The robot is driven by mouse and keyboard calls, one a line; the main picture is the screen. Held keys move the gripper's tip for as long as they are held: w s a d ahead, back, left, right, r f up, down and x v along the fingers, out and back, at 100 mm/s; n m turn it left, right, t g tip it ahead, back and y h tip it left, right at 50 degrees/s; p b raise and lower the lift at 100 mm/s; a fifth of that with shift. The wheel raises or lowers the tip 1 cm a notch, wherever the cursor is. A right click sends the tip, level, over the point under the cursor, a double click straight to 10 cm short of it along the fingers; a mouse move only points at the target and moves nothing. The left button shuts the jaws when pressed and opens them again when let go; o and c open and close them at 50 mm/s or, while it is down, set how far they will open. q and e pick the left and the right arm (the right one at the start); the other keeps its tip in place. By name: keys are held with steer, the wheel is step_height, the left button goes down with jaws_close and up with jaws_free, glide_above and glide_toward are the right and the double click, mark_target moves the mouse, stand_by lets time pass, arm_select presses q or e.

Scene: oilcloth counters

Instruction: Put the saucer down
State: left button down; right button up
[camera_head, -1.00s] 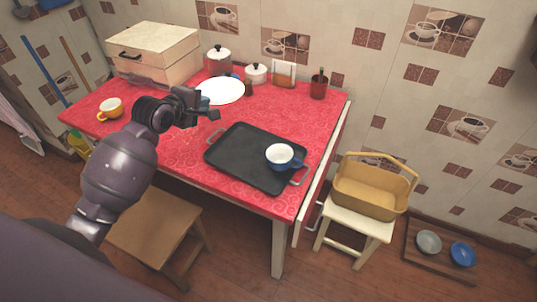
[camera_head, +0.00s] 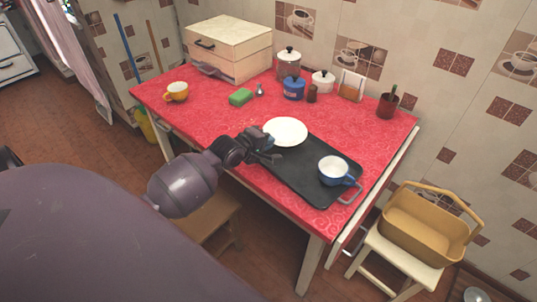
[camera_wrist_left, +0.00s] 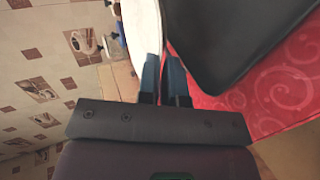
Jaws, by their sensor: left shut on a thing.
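The white saucer (camera_head: 287,131) is in my left gripper (camera_head: 275,157), which is shut on its near edge. In the head view the saucer overlaps the far left end of the black tray (camera_head: 300,180); I cannot tell whether it touches the tray or is above it. In the left wrist view the saucer (camera_wrist_left: 142,25) shows at the tips of the gripper's fingers (camera_wrist_left: 164,70), with the tray (camera_wrist_left: 225,35) to the right. A blue cup (camera_head: 334,170), white inside, stands at the tray's right end. My right gripper is not in view.
The red table holds a yellow cup (camera_head: 177,92), a green sponge (camera_head: 240,97), a blue canister (camera_head: 293,88), a white pot (camera_head: 322,81) and a dark red holder (camera_head: 387,105). A cream bread box (camera_head: 228,50) stands at the back left. The cloth left of the tray is mostly clear.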

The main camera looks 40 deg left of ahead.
arm_select(q)
steer(key=shift+f, duration=0.45)
step_height(320, 180, down, 4)
steer(key=shift+f+b, duration=0.1)
steer(key=shift+b, duration=0.5)
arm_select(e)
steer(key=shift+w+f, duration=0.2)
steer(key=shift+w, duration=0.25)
arm_select(q)
steer(key=shift+f, duration=0.2)
